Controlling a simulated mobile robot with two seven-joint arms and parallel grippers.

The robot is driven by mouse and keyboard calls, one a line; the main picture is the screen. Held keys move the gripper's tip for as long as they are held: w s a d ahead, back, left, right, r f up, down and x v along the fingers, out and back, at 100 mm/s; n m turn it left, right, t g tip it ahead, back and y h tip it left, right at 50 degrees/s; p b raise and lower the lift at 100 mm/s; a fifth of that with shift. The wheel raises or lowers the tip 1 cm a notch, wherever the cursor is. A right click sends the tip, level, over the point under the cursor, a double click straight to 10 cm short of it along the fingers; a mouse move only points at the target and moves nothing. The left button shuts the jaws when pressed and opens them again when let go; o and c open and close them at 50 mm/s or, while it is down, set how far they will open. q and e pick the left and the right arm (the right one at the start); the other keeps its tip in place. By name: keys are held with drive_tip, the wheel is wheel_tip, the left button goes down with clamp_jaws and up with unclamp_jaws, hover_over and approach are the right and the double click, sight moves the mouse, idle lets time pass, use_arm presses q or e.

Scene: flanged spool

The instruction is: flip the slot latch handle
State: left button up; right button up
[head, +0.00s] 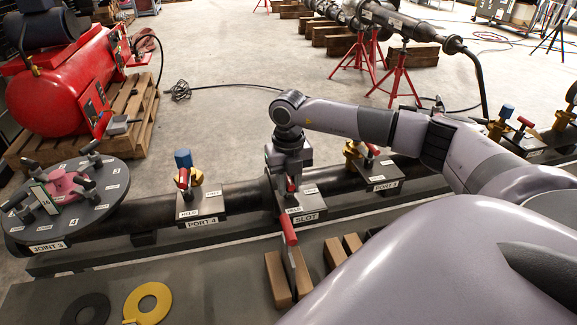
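The slot station is a dark plate labelled SLOT (306,218) on the long black pipe, with a HELD label on its left side. A small red latch handle (291,185) stands there, just under my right gripper (289,178). The gripper points down over the plate. Its fingers are small and partly hidden, so I cannot tell whether they are open or touching the handle. A second red-handled piece (288,227) with a grey shaft slants down from the plate's front edge. My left gripper is out of view.
PORT 4 (201,222), with a blue-topped brass fitting, stands left of the slot. Another port plate (383,186) stands right. The JOINT 3 flange (95,215) is far left.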

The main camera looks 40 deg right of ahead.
sight(289, 178)
drive_tip(key=n+b, duration=0.2)
drive_tip(key=n, duration=0.4)
drive_tip(key=shift+r+n, duration=0.15)
drive_tip(key=shift+n, duration=0.25)
drive_tip(key=n+b, duration=0.2)
drive_tip(key=n, duration=0.7)
drive_tip(key=shift+r+n, duration=0.1)
drive_tip(key=shift+n, duration=0.3)
drive_tip(key=n, duration=0.5)
drive_tip(key=shift+r+m+p, duration=0.1)
drive_tip(key=shift+m+p, duration=0.5)
drive_tip(key=shift+m, duration=0.8)
wheel_tip(289, 178, up, 7)
drive_tip(key=p, duration=0.5)
